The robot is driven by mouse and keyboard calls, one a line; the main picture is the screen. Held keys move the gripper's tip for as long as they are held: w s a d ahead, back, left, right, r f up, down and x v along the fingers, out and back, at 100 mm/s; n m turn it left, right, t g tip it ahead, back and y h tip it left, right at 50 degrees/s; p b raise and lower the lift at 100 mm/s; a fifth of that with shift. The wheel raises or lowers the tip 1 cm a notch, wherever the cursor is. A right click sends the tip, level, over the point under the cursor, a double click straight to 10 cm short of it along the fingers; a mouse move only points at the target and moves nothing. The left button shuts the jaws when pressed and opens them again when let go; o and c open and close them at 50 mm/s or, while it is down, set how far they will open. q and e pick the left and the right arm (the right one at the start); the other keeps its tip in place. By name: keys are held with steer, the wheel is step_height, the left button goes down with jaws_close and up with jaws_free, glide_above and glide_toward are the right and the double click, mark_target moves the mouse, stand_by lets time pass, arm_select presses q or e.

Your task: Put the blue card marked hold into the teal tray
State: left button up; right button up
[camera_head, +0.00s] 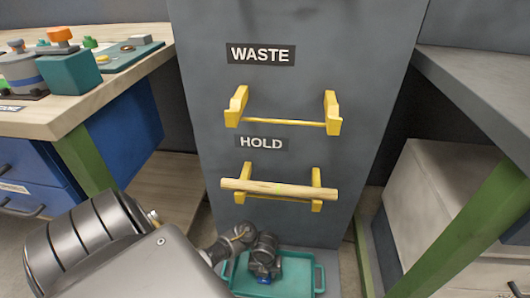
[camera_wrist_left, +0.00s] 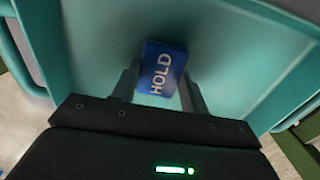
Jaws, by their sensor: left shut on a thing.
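The blue card marked HOLD (camera_wrist_left: 160,72) is between the fingers of my left gripper (camera_wrist_left: 160,88) in the wrist view, and the gripper is shut on it. The teal tray (camera_head: 297,273) lies low in front of the grey panel in the head view, and its floor and walls fill much of the wrist view (camera_wrist_left: 235,62). My left gripper (camera_head: 263,272) points down over the tray, with the card inside the tray's outline. I cannot tell whether the card touches the tray floor. My right gripper is not in view.
The grey panel (camera_head: 300,95) behind the tray carries yellow brackets under WASTE (camera_head: 261,54) and HOLD (camera_head: 262,142) labels. A wooden rod (camera_head: 280,188) rests on the lower brackets. A cluttered bench (camera_head: 50,115) stands left, a grey bench (camera_head: 480,95) right. The tray's right part is clear.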

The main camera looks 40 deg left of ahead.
arm_select(q)
steer(key=shift+f, duration=0.1)
steer(key=o, duration=1)
steer(key=shift+o, duration=0.2)
